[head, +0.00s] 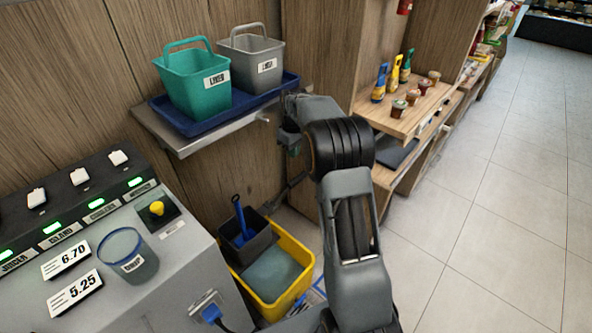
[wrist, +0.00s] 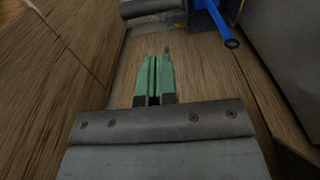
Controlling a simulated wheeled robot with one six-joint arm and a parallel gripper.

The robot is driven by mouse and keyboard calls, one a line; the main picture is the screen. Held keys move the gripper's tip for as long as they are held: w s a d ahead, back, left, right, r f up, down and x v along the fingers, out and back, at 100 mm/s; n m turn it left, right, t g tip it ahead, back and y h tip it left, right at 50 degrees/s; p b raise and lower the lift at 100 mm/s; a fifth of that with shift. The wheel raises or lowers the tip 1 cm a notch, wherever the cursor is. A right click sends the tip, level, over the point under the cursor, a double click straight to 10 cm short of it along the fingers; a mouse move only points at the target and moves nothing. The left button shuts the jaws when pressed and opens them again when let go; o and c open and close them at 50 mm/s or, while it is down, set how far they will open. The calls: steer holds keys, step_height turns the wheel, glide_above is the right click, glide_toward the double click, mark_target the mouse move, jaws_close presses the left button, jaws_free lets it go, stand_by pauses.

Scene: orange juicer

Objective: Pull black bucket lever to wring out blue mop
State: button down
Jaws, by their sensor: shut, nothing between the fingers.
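The yellow mop bucket (head: 301,291) stands on the floor between the counter and my arm, with a dark wringer (head: 262,240) on its back part. A blue handle (head: 240,217) stands up out of the wringer; it also shows at the top right of the wrist view (wrist: 214,20). A thin black lever (head: 285,187) runs from the wringer up to the right, below my gripper. I cannot make out the mop head. My gripper (head: 293,151) is above the lever, apart from it as far as I can tell. Its green fingers (wrist: 154,62) are shut and empty.
A shelf with a blue tray (head: 197,128), a green bucket (head: 196,86) and a grey bucket (head: 254,62) is above and left. A juice counter (head: 150,260) stands at the left, bottle shelves (head: 402,123) at the right. The tiled floor at right is clear.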

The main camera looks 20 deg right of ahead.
step_height(320, 180, down, 10)
steer(key=b, duration=0.2)
steer(key=shift+w, duration=0.15)
stand_by(0.4)
steer(key=shift+a, duration=0.1)
